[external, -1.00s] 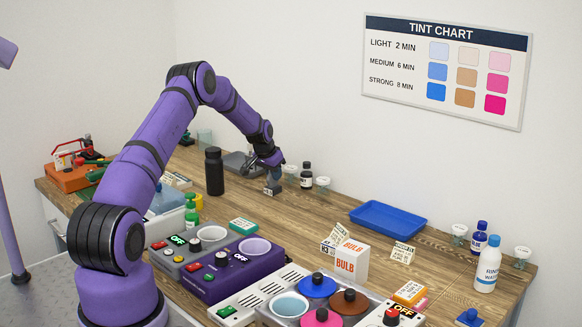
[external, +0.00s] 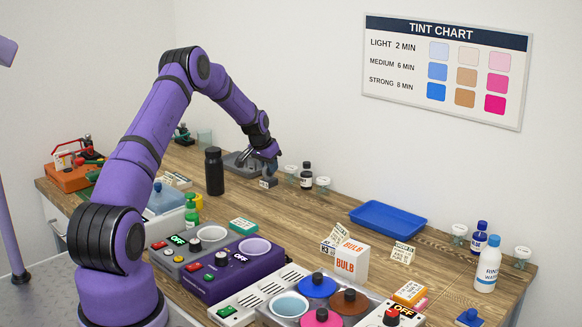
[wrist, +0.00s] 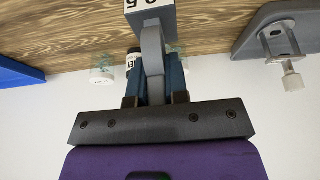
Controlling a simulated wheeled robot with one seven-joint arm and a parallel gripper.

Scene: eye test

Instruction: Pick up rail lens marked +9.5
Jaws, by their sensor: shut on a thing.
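My gripper (external: 266,160) is at the back of the bench, pointing down. In the wrist view its two fingers (wrist: 153,78) are shut on the grey stem of a rail lens (wrist: 153,45). The lens has a grey block base with a white label; only part of its marking shows, ending in something like ".5", so I cannot read it fully. In the external view the block (external: 268,183) hangs just below the fingers, seemingly a little above the wood.
A black bottle (external: 214,171) stands left of my gripper. A grey stand (external: 236,160) is just behind it. A small dark bottle (external: 306,176) and clear cups (external: 323,184) are close on the right. A blue tray (external: 388,219) lies further right.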

